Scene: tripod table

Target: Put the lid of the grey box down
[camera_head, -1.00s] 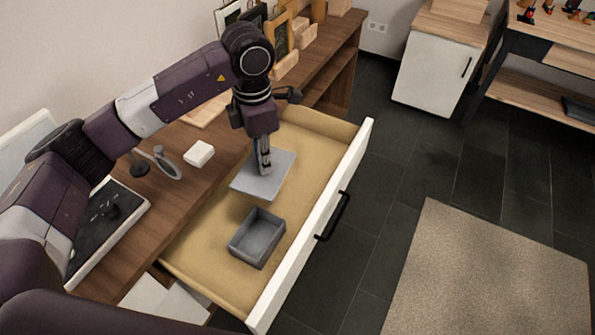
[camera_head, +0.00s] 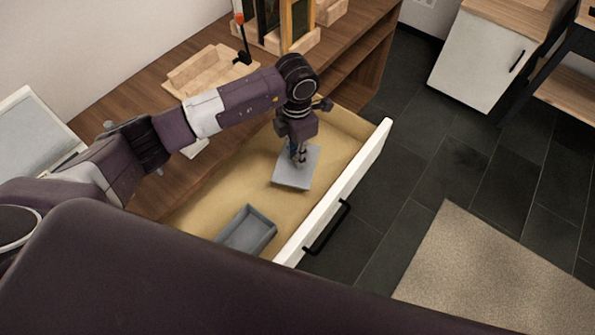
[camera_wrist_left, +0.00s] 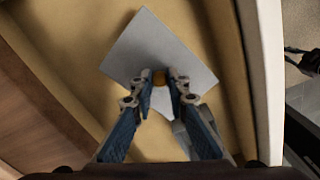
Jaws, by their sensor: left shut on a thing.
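The grey lid (camera_head: 294,174) is a flat square plate over the far part of the open drawer (camera_head: 205,208). It also shows in the left wrist view (camera_wrist_left: 157,48). My left gripper (camera_head: 299,158) is above it, shut on an orange-brown knob at the lid's middle, seen between the fingertips (camera_wrist_left: 159,80) in the left wrist view. I cannot tell whether the lid touches the drawer floor. The grey box (camera_head: 248,230) stands open and empty in the near part of the drawer, apart from the lid. My right gripper is not in view.
The drawer's white front (camera_head: 340,190) has a black handle (camera_head: 328,227). The wooden desk (camera_head: 175,165) is behind the drawer, with a wooden tray (camera_head: 207,72) on it. A white cabinet (camera_head: 478,62) and a beige rug (camera_head: 490,270) are at the right. Bare drawer floor lies between lid and box.

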